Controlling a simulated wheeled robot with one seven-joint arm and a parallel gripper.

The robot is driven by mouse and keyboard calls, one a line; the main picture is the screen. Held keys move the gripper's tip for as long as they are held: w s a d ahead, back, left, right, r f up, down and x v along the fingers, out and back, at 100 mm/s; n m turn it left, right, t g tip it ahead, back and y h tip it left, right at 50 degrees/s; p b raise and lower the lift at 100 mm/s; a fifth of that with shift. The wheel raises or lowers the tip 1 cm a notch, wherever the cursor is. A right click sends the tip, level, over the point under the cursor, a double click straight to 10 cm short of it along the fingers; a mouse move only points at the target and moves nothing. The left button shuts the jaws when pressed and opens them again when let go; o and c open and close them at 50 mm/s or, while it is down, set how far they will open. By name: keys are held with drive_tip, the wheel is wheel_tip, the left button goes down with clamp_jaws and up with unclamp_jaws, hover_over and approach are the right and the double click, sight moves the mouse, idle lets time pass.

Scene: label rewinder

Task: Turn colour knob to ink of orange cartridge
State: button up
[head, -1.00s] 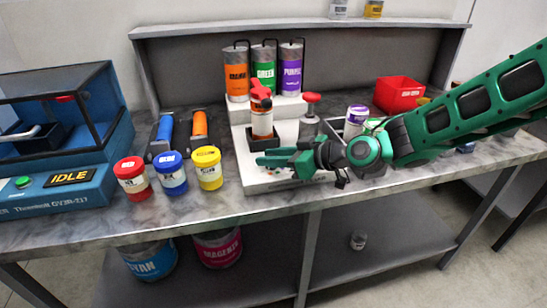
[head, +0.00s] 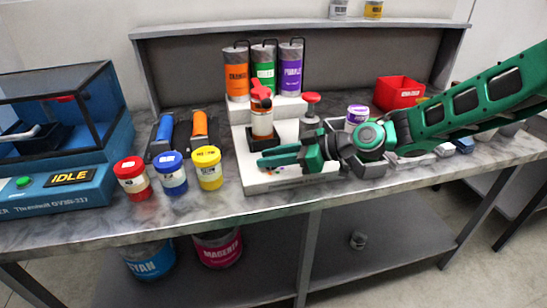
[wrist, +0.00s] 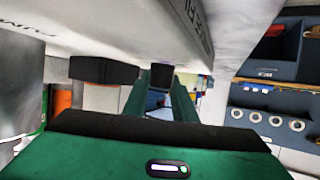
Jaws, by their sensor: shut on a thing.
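The orange cartridge (head: 236,82) stands at the left of a back row on the white machine (head: 250,187), beside the green cartridge (head: 263,78) and the purple cartridge (head: 290,75). My gripper (head: 270,158) reaches leftward across the machine's front. In the wrist view its fingers (wrist: 160,88) close around a small dark piece, seemingly the colour knob (wrist: 162,75). In the head view my gripper hides the knob, and its pointer setting cannot be read. Small coloured dots (head: 276,183) show on the machine's front, just below my fingers.
A can with a red top (head: 262,122) stands in a dark holder just behind my gripper. Red (head: 132,180), blue (head: 171,176) and yellow (head: 207,170) jars stand to the left. A red-topped post (head: 311,108), a purple-labelled jar (head: 356,114) and a red bin (head: 400,92) are to the right.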

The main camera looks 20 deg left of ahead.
drive_tip(key=o, duration=1)
drive_tip(key=shift+w+d+f, duration=0.1)
drive_tip(key=shift+w+d, duration=0.15)
drive_tip(key=shift+w, duration=0.25)
drive_tip(key=shift+o, duration=0.2)
drive_tip(key=shift+s+a, duration=0.1)
drive_tip(key=shift+s, duration=0.1)
drive_tip(key=v, duration=1)
drive_tip(key=shift+d, duration=0.35)
